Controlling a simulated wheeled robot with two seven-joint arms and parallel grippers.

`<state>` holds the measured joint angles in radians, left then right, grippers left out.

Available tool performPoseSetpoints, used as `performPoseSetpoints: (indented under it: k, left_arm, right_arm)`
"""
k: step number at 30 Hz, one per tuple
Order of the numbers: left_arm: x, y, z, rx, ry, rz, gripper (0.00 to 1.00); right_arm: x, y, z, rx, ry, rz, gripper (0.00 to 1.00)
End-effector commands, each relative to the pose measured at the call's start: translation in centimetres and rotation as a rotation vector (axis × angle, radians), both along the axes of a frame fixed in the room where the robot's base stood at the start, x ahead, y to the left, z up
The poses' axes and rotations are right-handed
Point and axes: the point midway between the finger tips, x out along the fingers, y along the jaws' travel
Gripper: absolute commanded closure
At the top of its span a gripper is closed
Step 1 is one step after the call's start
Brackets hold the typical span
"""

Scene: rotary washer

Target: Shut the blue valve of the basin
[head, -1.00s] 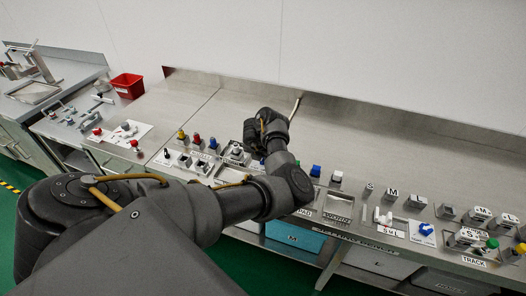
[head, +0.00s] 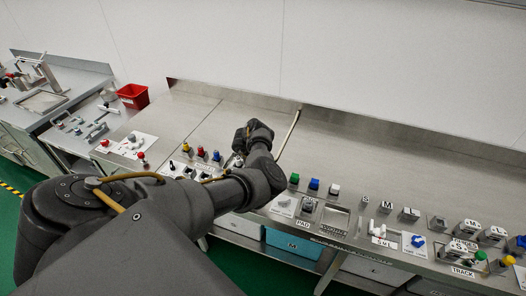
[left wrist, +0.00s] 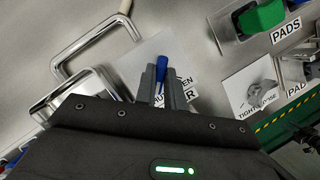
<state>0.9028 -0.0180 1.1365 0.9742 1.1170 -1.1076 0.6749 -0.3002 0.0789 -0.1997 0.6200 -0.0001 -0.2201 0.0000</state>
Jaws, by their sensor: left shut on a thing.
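The blue valve (left wrist: 162,68) shows as a slim blue handle in the left wrist view. My left gripper (left wrist: 160,85) is shut on it, with a dark finger on either side. Its lower part and much of the printed label under it are hidden by the fingers. Bent metal tubes (left wrist: 90,42) stand left of the fingers; I cannot tell whether they belong to the basin. In the head view my left gripper (head: 257,132) is over the middle of the bench, and my arm hides the valve there. My right gripper is not in view.
A green knob (left wrist: 262,18) and a small fixture (left wrist: 262,93) stand right of the gripper in the left wrist view. In the head view, several switches and blocks line the front right of the bench. A red bin (head: 133,95) stands at the back left. The back right bench top is clear.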

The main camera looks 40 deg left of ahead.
Motion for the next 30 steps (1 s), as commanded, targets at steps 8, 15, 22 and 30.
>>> performPoseSetpoints:
  k: [8, 15, 22, 30]
  left_arm:
    - [-0.05, -0.01, -0.1, 0.0, 0.002, -0.048, 1.0]
    - [-0.05, -0.01, -0.15, 0.0, 0.002, -0.051, 1.0]
    - [-0.06, -0.02, -0.15, 0.0, 0.003, -0.05, 0.77]
    - [-0.02, 0.01, -0.08, 0.001, 0.002, -0.049, 0.67]
  right_arm:
    - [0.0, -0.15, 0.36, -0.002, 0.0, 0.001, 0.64]
    - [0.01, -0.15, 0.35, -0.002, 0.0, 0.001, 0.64]
    - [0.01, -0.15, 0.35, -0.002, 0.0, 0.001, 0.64]
    - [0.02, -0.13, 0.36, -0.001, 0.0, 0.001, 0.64]
